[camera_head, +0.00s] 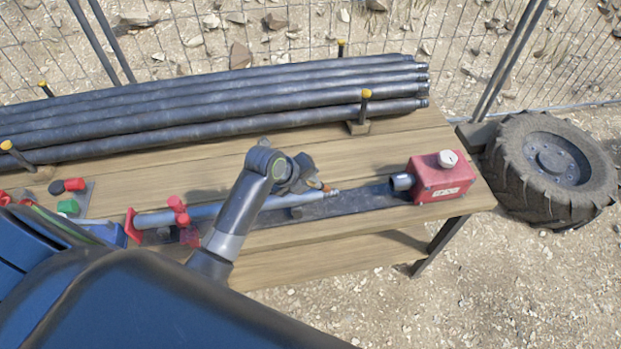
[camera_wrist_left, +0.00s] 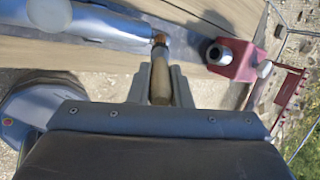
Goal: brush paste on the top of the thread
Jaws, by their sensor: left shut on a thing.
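A grey pipe (camera_head: 240,206) lies along the table, held by a red vise (camera_head: 178,212); its narrow threaded end (camera_head: 332,193) points right. My left gripper (camera_head: 308,183) is just above and behind this end. In the left wrist view the gripper (camera_wrist_left: 160,85) is shut on the brush (camera_wrist_left: 160,78), a tan handle between its two fingers. The brush tip shows orange-brown near the pipe's end (camera_wrist_left: 125,32). I cannot tell whether the tip touches the thread. My right gripper is not in view.
A red box (camera_head: 440,180) with a white cap and a dark round socket faces the thread from the right. Several dark pipes (camera_head: 220,105) lie at the back between yellow-topped pegs. Red, green and black caps (camera_head: 70,205) lie at left.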

